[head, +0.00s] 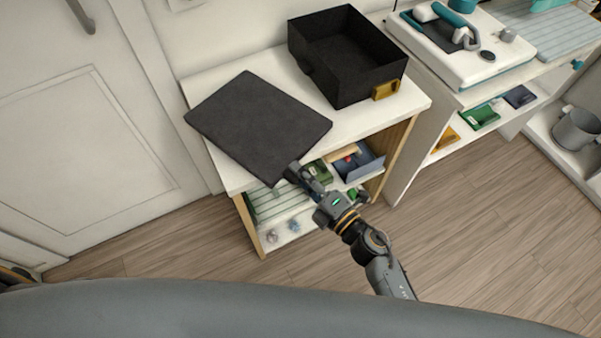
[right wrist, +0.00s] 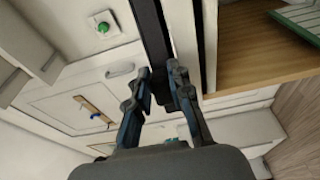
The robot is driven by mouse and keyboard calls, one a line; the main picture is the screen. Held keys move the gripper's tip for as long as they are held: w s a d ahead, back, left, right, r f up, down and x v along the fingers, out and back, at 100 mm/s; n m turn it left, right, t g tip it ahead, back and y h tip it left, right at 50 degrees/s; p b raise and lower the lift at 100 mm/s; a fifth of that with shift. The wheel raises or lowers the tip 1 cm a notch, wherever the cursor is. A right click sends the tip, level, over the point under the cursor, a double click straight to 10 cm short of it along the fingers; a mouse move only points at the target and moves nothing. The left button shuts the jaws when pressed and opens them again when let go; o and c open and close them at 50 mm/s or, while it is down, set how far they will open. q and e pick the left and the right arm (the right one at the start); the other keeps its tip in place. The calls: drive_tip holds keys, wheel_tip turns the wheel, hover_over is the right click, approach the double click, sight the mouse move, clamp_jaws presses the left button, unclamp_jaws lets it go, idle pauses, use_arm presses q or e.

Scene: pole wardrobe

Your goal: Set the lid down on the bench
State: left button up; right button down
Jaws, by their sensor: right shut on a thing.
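The lid (head: 257,121) is a flat dark grey rectangle at the left part of the bench (head: 214,82), which has a white top. My right gripper (head: 296,176) is shut on the lid's near edge. In the right wrist view the lid shows edge-on as a dark strip (right wrist: 152,35) between the fingers of the same gripper (right wrist: 161,80). I cannot tell whether the lid touches the bench top or is just above it. The open black box (head: 340,88) with a yellow latch stands on the bench to the right of the lid. My left gripper is out of view.
Shelves under the bench hold a blue-grey bin (head: 357,165) and several small items. A second cabinet (head: 470,75) with a white case on top stands to the right. A white door (head: 85,150) is at the left. The wooden floor (head: 480,220) in front is clear.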

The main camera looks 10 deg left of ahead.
drive_tip(key=shift+f+b, duration=0.3)
drive_tip(key=shift+f, duration=0.1)
drive_tip(key=c, duration=1.1)
unclamp_jaws()
drive_tip(key=shift+c, duration=0.2)
drive_tip(key=v, duration=0.8)
